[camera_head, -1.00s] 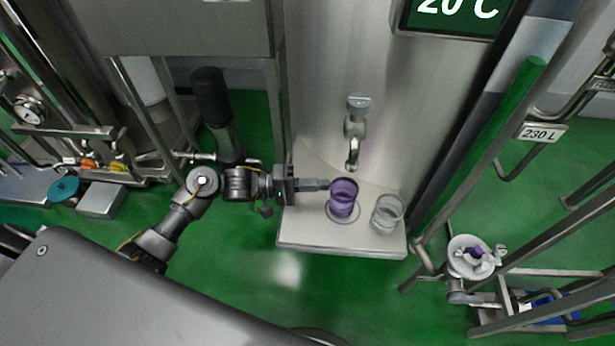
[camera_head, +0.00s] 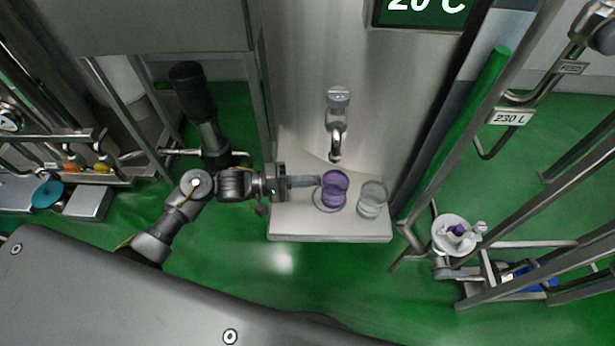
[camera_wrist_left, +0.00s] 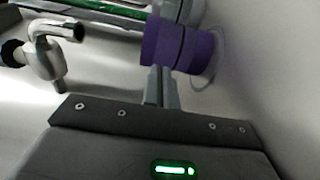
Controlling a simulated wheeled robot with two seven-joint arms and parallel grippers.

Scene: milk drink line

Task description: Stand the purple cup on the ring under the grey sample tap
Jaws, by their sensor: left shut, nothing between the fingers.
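The purple cup (camera_head: 335,188) stands upright on the steel shelf, over the right part of the thin ring (camera_head: 315,202). More of the ring shows on the cup's left side, so the cup sits off centre to the right. The grey sample tap (camera_head: 336,140) is above and behind it. My left gripper (camera_head: 318,182) is shut and empty, its fingertips at the cup's left side, seemingly touching it. In the left wrist view the closed fingers (camera_wrist_left: 161,85) end against the purple cup (camera_wrist_left: 178,45); part of the ring (camera_wrist_left: 221,55) shows beyond its base. My right gripper is not in view.
A clear glass (camera_head: 373,200) stands on the shelf (camera_head: 290,225) just right of the cup, with a small gap. A green post and steel rails rise to the right. The shelf's front left is bare.

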